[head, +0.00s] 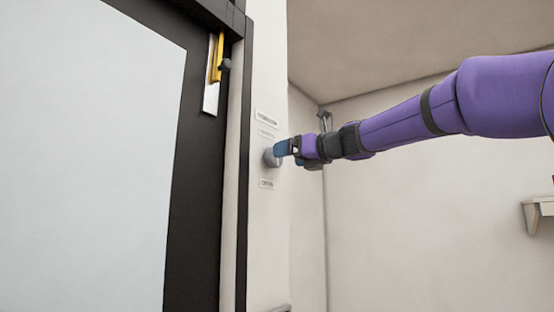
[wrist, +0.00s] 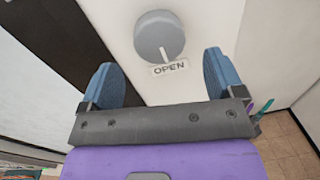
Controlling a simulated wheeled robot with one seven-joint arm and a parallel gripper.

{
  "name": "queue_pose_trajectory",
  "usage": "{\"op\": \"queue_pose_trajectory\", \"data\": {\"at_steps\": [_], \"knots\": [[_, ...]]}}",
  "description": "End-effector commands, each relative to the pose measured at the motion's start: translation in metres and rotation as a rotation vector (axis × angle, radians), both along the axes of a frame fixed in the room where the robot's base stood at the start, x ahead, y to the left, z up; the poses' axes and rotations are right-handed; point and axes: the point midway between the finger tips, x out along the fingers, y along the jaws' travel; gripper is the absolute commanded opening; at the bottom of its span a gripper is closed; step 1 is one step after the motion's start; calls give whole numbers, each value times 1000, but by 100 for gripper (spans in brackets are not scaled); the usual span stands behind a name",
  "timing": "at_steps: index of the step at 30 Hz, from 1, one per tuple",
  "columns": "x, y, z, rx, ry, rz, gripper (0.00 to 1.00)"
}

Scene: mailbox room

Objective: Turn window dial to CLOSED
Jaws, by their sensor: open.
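The window dial is a round grey knob (wrist: 159,37) on the white wall strip. In the wrist view its pale pointer mark points down at a label reading OPEN (wrist: 170,68). My gripper (wrist: 160,80) is open, with one blue finger on each side and the dial between and just beyond the fingertips. In the head view the dial (head: 271,157) sits at the tip of my gripper (head: 281,148), which partly covers it. I cannot tell whether the fingers touch it. Small labels are above and below the dial; their text is too small to read. No CLOSED label is legible.
A black-framed door or window panel (head: 200,150) stands left of the dial, with a yellow and white handle piece (head: 215,70) near its top. A small shelf (head: 537,212) is on the right wall. The space between is clear.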

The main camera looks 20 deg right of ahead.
Motion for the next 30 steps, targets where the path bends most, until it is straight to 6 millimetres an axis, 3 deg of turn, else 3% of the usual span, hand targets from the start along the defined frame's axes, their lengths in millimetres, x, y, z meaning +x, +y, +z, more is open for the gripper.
{"op": "queue_pose_trajectory", "data": {"at_steps": [9,22,28,30], "knots": [[38,23,-1,-2,1,-1,87],[45,27,0,-2,0,-1,87],[45,27,0,-2,0,-1,41],[44,27,0,-2,0,-1,39]]}}
